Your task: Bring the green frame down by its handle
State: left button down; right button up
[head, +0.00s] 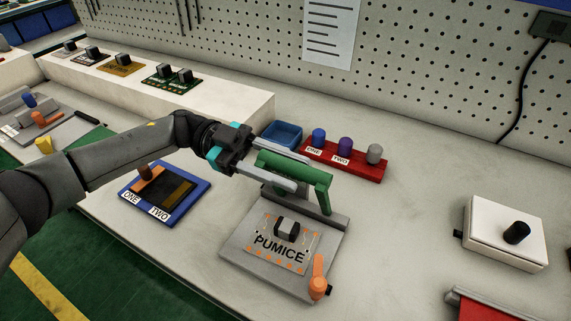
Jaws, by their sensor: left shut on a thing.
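The green frame (323,193) stands raised at the back of a grey fixture plate (240,252), above the board lying there. My left gripper (300,172) comes in from the left and is shut on the green frame's upper part. Its two grey fingers lie on either side of the green bar, so part of the bar is hidden. The board, marked PUMICE (280,250), has a dark block with a grey top on it. An orange lever (318,277) sits at the plate's front right corner. My right gripper is not in view.
A blue-rimmed tray (203,191) marked ONE and TWO lies left of the fixture. A blue bin (282,135) and a red rack (360,165) with several knobs stand behind. A white box (505,233) with a black knob is at right. The table between fixture and box is clear.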

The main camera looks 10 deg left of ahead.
pick_arm(q)
jog(key=shift+m, duration=0.3)
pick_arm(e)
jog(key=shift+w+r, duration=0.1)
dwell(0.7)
pick_arm(q)
jog(key=s+f+m, duration=0.1)
jog(key=s+f, duration=0.1)
jog(key=s+a+f+m, duration=0.1)
jog(key=s+f+m, duration=0.1)
jog(key=s, duration=0.1)
jog(key=s+a+f+m, duration=0.1)
jog(key=s+f+m, duration=0.1)
jog(key=shift+s+a, duration=0.2)
jog(key=shift+a, duration=0.05)
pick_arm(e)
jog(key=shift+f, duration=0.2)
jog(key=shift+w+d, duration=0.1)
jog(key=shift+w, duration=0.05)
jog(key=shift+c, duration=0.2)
